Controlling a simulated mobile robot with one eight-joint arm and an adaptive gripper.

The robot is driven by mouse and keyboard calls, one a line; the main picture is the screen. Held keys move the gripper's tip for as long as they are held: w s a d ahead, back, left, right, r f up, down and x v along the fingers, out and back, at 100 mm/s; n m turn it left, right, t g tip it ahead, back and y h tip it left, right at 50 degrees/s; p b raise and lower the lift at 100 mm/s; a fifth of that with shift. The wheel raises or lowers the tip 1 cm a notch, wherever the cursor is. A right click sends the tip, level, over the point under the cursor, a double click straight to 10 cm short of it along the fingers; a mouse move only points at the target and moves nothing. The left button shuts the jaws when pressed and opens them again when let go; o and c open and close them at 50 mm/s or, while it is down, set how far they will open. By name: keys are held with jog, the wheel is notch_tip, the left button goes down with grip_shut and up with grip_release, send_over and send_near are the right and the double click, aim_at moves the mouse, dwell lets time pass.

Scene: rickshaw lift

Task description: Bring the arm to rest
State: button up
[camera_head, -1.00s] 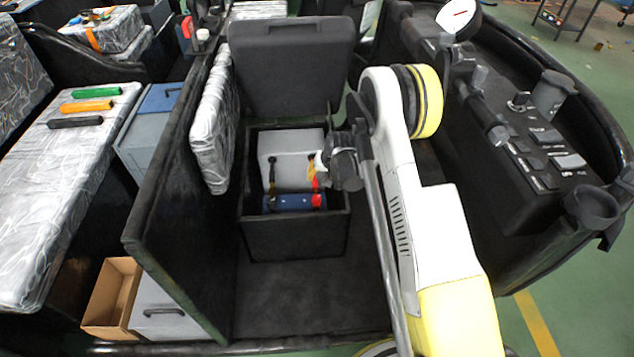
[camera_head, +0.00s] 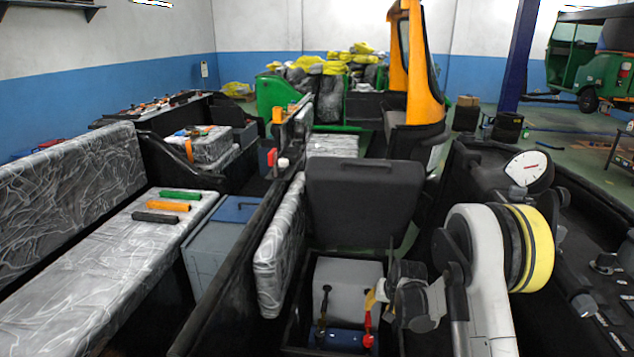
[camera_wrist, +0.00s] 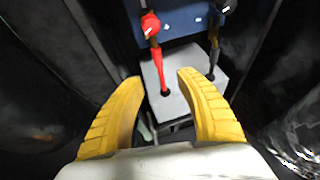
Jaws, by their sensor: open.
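My arm reaches down over an open black box (camera_head: 290,325) under a raised seat pad. My gripper (camera_head: 373,298) is at the box's right side, partly hidden by my own wrist. In the wrist view my gripper (camera_wrist: 160,84) is open, its two yellow fingers spread with nothing held between them. Below them lies a grey and blue battery (camera_wrist: 177,100) with a red clamp and cable (camera_wrist: 157,60) and a black clamp and cable (camera_wrist: 214,45). The fingers seem apart from the cables. The battery also shows in the head view (camera_head: 348,275).
The raised dark seat pad (camera_head: 365,205) stands behind the box. A black partition (camera_head: 235,275) runs along its left, and a dashboard with a white gauge (camera_head: 528,168) is on the right. A bench with green, orange and black bars (camera_head: 165,206) is further left.

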jog(key=s+a+r, duration=0.1)
jog(key=s+r, duration=0.4)
jog(key=r, duration=0.3)
jog(key=s+a+r+n+t, duration=0.1)
jog(key=s+r, duration=0.3)
jog(key=r, duration=0.4)
jog(key=s+a+r, duration=0.1)
jog(key=s+r, duration=0.4)
jog(key=r, duration=0.3)
jog(key=s+r, duration=0.2)
jog(key=s, duration=0.8)
jog(key=s+r+n+t+h, duration=0.1)
jog(key=s+r, duration=0.1)
jog(key=s, duration=0.9)
jog(key=shift+a+r+n, duration=0.3)
jog(key=shift+a+r, duration=0.1)
